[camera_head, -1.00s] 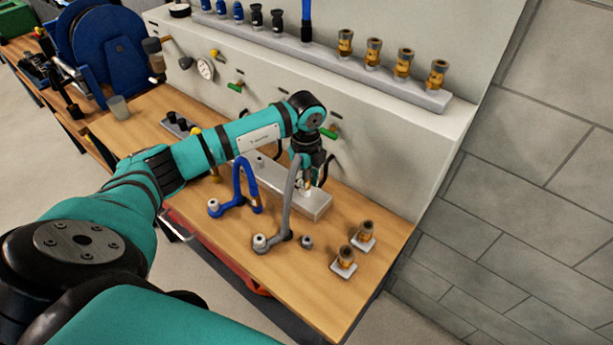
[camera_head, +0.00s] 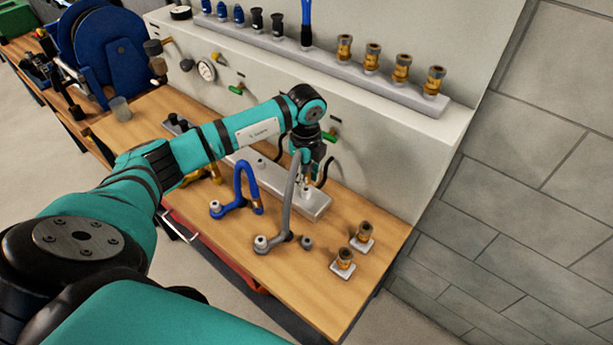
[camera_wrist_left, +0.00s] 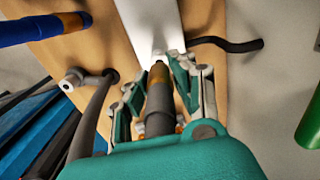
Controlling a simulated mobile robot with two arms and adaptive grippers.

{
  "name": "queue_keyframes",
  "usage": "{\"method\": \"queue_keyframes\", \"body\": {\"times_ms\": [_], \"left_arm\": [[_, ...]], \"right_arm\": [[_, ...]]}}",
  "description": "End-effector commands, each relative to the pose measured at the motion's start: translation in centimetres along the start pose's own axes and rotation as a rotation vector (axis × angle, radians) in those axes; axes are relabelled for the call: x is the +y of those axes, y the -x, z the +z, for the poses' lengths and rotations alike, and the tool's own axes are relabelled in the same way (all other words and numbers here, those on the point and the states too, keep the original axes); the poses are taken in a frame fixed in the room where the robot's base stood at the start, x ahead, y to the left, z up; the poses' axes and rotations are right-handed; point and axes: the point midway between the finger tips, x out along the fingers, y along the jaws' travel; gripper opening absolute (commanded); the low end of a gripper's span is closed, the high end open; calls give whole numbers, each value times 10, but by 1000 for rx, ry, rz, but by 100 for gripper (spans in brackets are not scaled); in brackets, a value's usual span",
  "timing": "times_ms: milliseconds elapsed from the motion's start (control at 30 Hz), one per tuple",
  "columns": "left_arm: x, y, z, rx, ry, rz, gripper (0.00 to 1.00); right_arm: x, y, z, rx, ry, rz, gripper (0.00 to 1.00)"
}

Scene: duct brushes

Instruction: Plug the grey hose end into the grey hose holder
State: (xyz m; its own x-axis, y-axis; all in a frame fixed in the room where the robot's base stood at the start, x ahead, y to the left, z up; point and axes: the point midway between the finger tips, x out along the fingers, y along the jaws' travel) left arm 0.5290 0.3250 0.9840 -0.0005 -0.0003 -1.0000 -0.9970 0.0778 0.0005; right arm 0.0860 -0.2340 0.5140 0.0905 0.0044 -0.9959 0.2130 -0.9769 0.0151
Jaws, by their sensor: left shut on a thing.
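The grey hose (camera_head: 290,208) rises from the table in an arch to my left gripper (camera_head: 308,172). The gripper is shut on the grey hose end (camera_wrist_left: 159,98), which has a brass-coloured tip and also shows in the wrist view between the fingers (camera_wrist_left: 155,85). The tip points at the long light-grey block (camera_head: 316,206) against the wall panel. A small pale fitting (camera_head: 307,191) on that block, apparently the grey hose holder, is just below the tip. I cannot tell whether they touch. My right gripper is not in view.
A blue hose (camera_head: 238,185) with a brass end stands just left of the grey one. Two brass fittings on small plates (camera_head: 343,262) stand at the front right. Dark cables curve beside the block. The wall panel is close behind.

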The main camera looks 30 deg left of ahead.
Motion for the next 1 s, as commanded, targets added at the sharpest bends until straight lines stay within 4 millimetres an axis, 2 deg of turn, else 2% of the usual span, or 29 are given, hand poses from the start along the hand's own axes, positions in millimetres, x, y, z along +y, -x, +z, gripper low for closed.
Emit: {"method": "queue_keyframes", "body": {"times_ms": [700,1000], "left_arm": [[0,30,0,0,0,-1,0],[0,32,0,0,0,0,0]], "right_arm": [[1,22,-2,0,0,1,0],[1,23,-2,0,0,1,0]]}}
